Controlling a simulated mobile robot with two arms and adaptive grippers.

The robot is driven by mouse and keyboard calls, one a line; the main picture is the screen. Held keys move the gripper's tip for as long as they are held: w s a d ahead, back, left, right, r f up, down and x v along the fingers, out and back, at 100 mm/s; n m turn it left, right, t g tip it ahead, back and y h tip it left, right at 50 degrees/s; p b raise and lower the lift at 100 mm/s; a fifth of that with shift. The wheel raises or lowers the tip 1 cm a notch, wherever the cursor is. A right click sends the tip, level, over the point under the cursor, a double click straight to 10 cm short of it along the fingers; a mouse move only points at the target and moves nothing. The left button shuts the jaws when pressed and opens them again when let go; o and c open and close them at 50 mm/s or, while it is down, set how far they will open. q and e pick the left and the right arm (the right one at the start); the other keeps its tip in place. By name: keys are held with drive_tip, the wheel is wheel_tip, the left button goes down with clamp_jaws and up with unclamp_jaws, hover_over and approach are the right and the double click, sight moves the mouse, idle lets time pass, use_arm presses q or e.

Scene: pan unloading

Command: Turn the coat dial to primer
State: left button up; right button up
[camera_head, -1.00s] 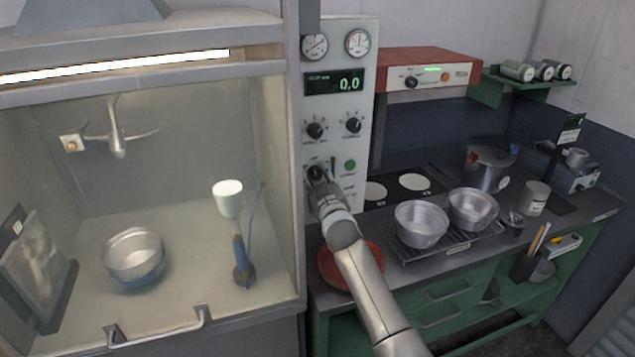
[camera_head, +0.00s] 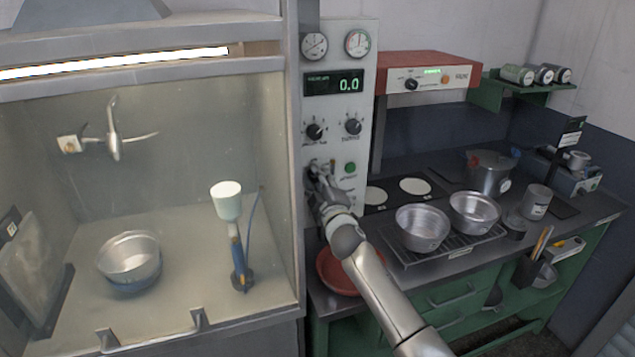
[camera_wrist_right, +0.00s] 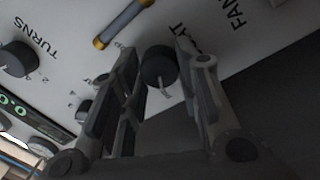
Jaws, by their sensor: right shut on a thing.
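The coat dial is a small black knob (camera_wrist_right: 158,68) on the light control panel (camera_head: 339,100), with part of its label showing beside it in the right wrist view. My right gripper (camera_wrist_right: 156,62) has one finger on each side of the knob and is shut on it. In the head view my right gripper (camera_head: 318,172) is at the lower left of the panel and mostly hides the dial. The dial's setting marks are hidden, so I cannot tell which one it points at. My left gripper is not in view.
Two other black knobs (camera_head: 315,131) (camera_head: 353,126) and a green button (camera_head: 350,168) sit close by. A lever with a brass-coloured end (camera_wrist_right: 122,22) is just beside the gripper. A glass-fronted booth (camera_head: 298,200) stands left; a bench with two pans (camera_head: 422,228) (camera_head: 474,212) lies right.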

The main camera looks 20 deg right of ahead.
idle(0.5)
drive_tip(key=o, duration=1)
drive_tip(key=shift+o, duration=0.2)
drive_tip(key=shift+s, duration=0.15)
drive_tip(key=s+f, duration=0.1)
drive_tip(key=s, duration=1)
drive_tip(key=shift+s, duration=0.35)
drive_tip(key=shift+a, duration=0.1)
